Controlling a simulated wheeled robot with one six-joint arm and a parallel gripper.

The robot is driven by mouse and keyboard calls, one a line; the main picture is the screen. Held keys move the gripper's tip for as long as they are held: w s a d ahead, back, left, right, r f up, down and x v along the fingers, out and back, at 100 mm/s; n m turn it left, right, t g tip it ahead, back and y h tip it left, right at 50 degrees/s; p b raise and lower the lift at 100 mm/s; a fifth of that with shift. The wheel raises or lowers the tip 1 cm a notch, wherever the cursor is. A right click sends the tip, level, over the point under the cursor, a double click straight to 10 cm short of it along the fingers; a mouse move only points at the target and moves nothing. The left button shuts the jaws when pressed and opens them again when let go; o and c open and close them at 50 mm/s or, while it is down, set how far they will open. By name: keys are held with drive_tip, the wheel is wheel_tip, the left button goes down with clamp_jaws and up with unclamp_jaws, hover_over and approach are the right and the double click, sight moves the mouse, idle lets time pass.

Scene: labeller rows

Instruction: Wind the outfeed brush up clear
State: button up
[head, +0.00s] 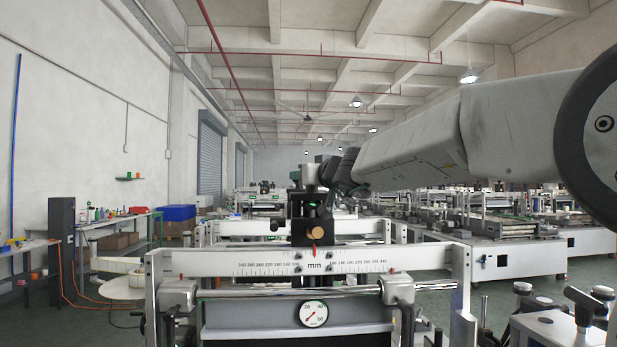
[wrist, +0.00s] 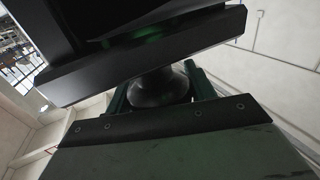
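The labeller in front has a white crossbar (head: 225,268) with a millimetre scale. A dark upright block (head: 312,232) with a small green light stands at its middle, with a metal cylinder (head: 311,174) on top. My arm reaches in from the right, and my gripper is at the block's top. In the wrist view, the fingers of my gripper (wrist: 160,92) stand either side of a dark round knob (wrist: 158,87). I cannot tell whether they press on it. A dark block (wrist: 150,60) is close above the knob. I cannot make out the brush bristles.
A round dial gauge (head: 314,313) sits below the crossbar, near a chrome rail (head: 270,292). Other machines (head: 490,235) stand in rows behind and to the right. A bench (head: 110,222) and blue crate (head: 175,213) are at the left.

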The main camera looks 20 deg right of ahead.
drive_tip(key=shift+n+y, duration=0.4)
drive_tip(key=shift+y, duration=0.1)
drive_tip(key=shift+c, duration=0.2)
drive_tip(key=n+g+y, duration=0.2)
drive_tip(key=n+y, duration=0.1)
drive_tip(key=y, duration=0.2)
drive_tip(key=shift+a+f, duration=0.1)
drive_tip(key=shift+a, duration=0.05)
drive_tip(key=n+g+y, duration=0.5)
drive_tip(key=shift+s+a, duration=0.25)
drive_tip(key=shift+a, duration=0.05)
drive_tip(key=n+g+y, duration=0.1)
drive_tip(key=g, duration=0.1)
drive_tip(key=n+g+y, duration=0.1)
drive_tip(key=n+g, duration=0.1)
drive_tip(key=n+g+y, duration=0.1)
drive_tip(key=g, duration=0.1)
drive_tip(key=shift+s+a+g, duration=0.15)
drive_tip(key=shift+s+g, duration=0.15)
drive_tip(key=shift+s+n+g+y, duration=0.2)
drive_tip(key=shift+n+g, duration=0.85)
drive_tip(key=shift+g, duration=0.4)
drive_tip(key=shift+s+n+g+y, duration=0.1)
drive_tip(key=shift+s+n+g, duration=0.05)
drive_tip(key=shift+n+g, duration=1.1)
drive_tip(key=shift+g, duration=0.6)
drive_tip(key=o, duration=0.9)
drive_tip(key=shift+a, duration=0.1)
drive_tip(key=shift+o, duration=0.2)
